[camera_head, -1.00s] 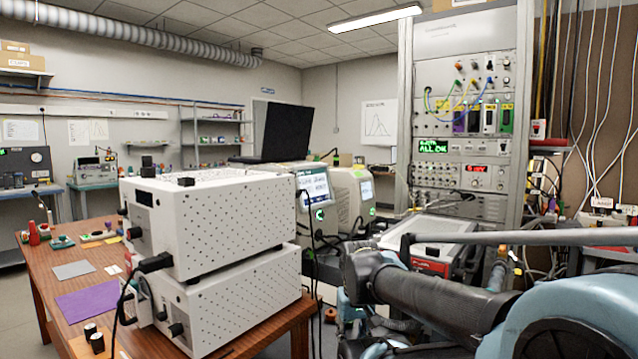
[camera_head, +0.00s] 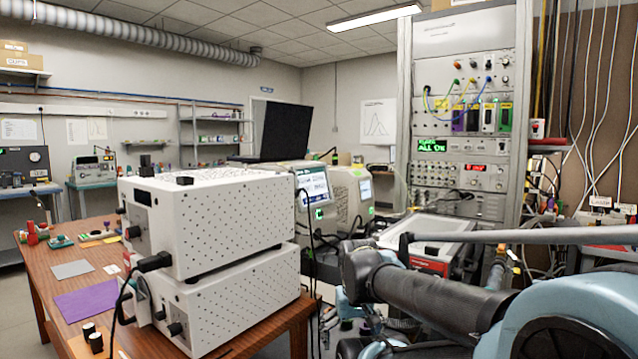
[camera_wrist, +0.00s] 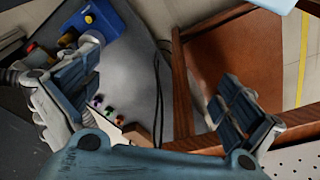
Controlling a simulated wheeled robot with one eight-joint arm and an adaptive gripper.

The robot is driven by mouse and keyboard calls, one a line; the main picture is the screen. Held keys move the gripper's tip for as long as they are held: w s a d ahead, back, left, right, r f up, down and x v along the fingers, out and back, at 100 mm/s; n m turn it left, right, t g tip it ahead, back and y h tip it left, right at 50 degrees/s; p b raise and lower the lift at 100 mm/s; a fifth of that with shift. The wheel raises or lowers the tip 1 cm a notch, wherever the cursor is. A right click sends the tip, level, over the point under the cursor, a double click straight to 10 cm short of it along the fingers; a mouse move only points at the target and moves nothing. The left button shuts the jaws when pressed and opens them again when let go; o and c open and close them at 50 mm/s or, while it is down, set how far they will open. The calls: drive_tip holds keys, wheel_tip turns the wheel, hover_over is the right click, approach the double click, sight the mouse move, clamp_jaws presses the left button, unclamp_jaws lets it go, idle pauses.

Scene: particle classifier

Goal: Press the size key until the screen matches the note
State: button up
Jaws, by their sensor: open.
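A lit screen (camera_head: 312,183) is on the front of a pale instrument behind the white perforated boxes. Its text is too small to read. A small green-lit spot (camera_head: 319,214) shows below the screen; I cannot tell if it is the size key. I cannot pick out the note for certain. My gripper (camera_wrist: 158,98) is open and empty in the wrist view, its fingers wide apart above a wooden frame. It is not at the screen or any key I can identify. In the head view my arm crosses the lower right, and the gripper is hard to make out.
Two stacked white perforated boxes (camera_head: 215,225) stand on a wooden table (camera_head: 50,272), with cables at their front. A second pale instrument (camera_head: 352,195) stands behind the screen. A tall rack (camera_head: 460,120) is at right. A blue box (camera_wrist: 92,20) with knobs shows in the wrist view.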

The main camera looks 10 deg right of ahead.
clamp_jaws()
idle(1.4)
